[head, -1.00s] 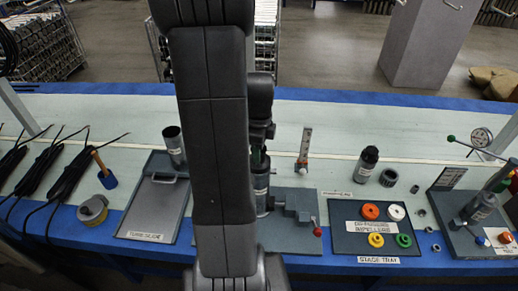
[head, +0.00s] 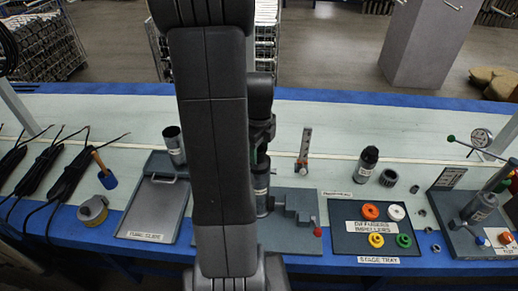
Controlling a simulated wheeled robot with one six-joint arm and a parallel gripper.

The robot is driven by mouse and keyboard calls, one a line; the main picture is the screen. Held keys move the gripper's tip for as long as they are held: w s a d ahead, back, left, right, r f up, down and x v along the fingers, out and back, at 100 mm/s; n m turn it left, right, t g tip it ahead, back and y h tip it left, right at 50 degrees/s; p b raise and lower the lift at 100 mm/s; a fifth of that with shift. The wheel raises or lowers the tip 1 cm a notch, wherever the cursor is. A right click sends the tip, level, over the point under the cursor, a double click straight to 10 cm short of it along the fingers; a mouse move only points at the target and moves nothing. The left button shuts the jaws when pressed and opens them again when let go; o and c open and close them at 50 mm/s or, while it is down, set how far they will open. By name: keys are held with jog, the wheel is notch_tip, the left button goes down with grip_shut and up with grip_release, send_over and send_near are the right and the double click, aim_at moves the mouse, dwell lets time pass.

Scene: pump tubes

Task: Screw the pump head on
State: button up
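My gripper (head: 262,135) points down just right of my dark arm link, which hides part of it. It is right over an upright dark tube with a pale label (head: 261,183), held at the grey vise block (head: 297,203). A small green edge shows between gripper and tube. The fingertips are too small and covered to tell whether they are open or shut, or whether they touch the tube. A dark, bottle-shaped part with a narrower black top (head: 368,160) stands upright to the right; I cannot tell whether this is the pump head.
A dark ring (head: 389,177) sits beside the bottle-shaped part. The stage tray (head: 346,244) holds orange, white, yellow and green rings. A test stand (head: 465,225) is at right. A flat tray (head: 152,208), tape roll (head: 93,210) and black cables are left. The rear bench is clear.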

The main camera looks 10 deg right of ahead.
dwell(0.3)
jog(key=n, duration=1.4)
jog(key=shift+n, duration=2.1)
jog(key=c, duration=0.8)
jog(key=o, duration=1.1)
jog(key=shift+r, duration=0.1)
